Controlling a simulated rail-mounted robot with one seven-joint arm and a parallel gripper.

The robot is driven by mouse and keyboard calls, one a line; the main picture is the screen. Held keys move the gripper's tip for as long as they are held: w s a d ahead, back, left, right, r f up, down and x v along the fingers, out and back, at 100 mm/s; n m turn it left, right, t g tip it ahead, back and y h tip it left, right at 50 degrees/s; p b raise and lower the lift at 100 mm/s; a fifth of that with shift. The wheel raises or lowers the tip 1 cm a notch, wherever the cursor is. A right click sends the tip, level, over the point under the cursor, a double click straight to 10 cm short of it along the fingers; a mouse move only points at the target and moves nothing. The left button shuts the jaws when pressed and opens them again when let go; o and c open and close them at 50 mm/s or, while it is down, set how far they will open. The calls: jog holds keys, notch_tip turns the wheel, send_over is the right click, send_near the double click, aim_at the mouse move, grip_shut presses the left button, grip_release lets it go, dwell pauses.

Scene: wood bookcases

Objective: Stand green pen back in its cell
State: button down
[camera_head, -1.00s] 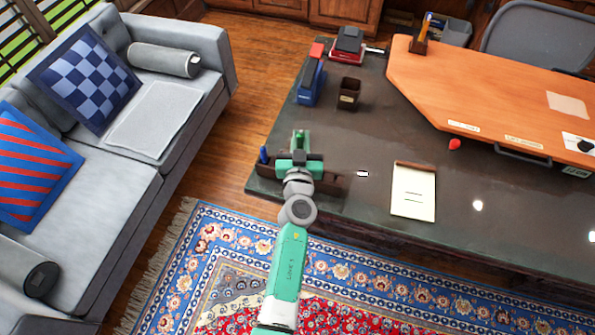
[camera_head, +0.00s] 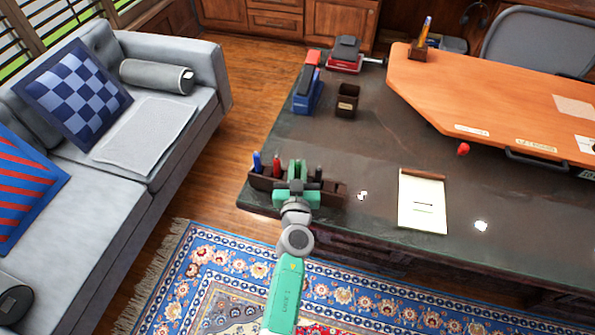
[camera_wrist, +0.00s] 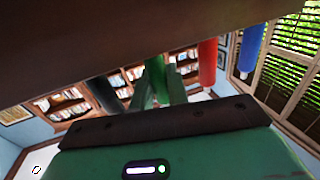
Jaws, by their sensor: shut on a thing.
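A dark brown pen rack (camera_head: 262,184) sits at the desk's near left corner. A blue pen (camera_head: 257,162) and a red pen (camera_head: 277,168) stand in its left part, and a black pen (camera_head: 318,175) stands to the right of my gripper. My gripper (camera_head: 298,170) is over the rack's middle, between the red and black pens. In the wrist view my gripper (camera_wrist: 160,72) is shut on the green pen (camera_wrist: 155,78), with the red pen (camera_wrist: 207,62) and blue pen (camera_wrist: 250,48) to its right. Whether the green pen's lower end is inside a cell is hidden.
A notepad (camera_head: 422,205) lies right of the rack. A brown cup (camera_head: 347,99), a blue object (camera_head: 308,95) and a red-black object (camera_head: 345,55) stand farther back. The dark desk (camera_head: 385,150) is mostly clear between them. A grey sofa (camera_head: 200,105) is at left.

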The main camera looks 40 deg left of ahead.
jog(key=shift+f, duration=0.2)
jog(key=c, duration=1.4)
grip_release()
jog(key=shift+o, duration=0.2)
jog(key=shift+r, duration=0.25)
jog(key=p+v, duration=0.6)
jog(key=v, duration=0.6)
